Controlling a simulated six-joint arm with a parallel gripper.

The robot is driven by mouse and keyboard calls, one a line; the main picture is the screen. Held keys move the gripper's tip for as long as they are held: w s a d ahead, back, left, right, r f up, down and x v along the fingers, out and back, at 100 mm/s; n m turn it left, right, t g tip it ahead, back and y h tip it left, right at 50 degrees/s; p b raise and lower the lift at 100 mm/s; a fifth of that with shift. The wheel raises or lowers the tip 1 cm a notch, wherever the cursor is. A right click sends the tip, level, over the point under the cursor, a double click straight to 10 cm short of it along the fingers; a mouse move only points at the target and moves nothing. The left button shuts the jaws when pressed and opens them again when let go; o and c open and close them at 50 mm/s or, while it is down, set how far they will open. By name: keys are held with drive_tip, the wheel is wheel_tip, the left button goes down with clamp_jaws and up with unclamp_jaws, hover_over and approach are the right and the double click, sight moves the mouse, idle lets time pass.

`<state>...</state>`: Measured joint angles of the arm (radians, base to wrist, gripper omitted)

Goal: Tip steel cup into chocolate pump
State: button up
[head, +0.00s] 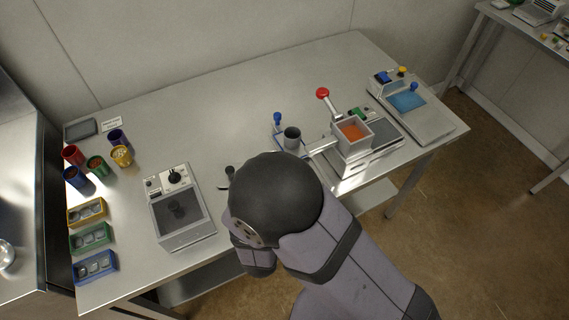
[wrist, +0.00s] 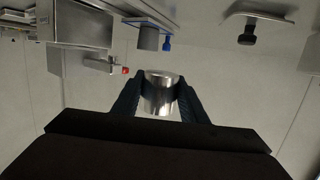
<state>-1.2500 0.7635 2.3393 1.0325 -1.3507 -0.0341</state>
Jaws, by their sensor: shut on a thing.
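The steel cup (wrist: 158,97) is a shiny cylinder held between the two dark fingers of my gripper (wrist: 160,100) in the wrist view. Its contents cannot be seen. In the head view my own arm hides both the gripper and the cup. What looks like the chocolate pump is a square metal hopper (head: 338,134) with orange stuff inside, a red-knobbed lever and a spout to the left. In the wrist view its metal body (wrist: 78,24) is at the upper left, apart from the cup.
A grey cup (head: 292,138) stands near the spout, beside a blue knob (head: 277,117). A lidded box (head: 182,212), coloured pots (head: 97,166) and coloured trays (head: 91,238) are at the left. A blue-screened device (head: 407,101) is at the right. The back-middle table is bare.

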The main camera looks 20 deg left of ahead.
drive_tip(key=w+d+r+n+g+y+p, duration=0.1)
drive_tip(key=w+d+r+n+y+p, duration=0.15)
drive_tip(key=w, duration=0.55)
drive_tip(key=w+d+r+n+g+y+p, duration=0.1)
drive_tip(key=w+r+y+p, duration=0.2)
drive_tip(key=w, duration=0.5)
drive_tip(key=w+d+r+n+g+y+p, duration=0.1)
drive_tip(key=d+n+g+y+p, duration=0.2)
drive_tip(key=d, duration=1.2)
drive_tip(key=p, duration=0.3)
drive_tip(key=shift+d+r+n, duration=0.25)
drive_tip(key=shift+n, duration=0.1)
drive_tip(key=shift+w+r, duration=0.1)
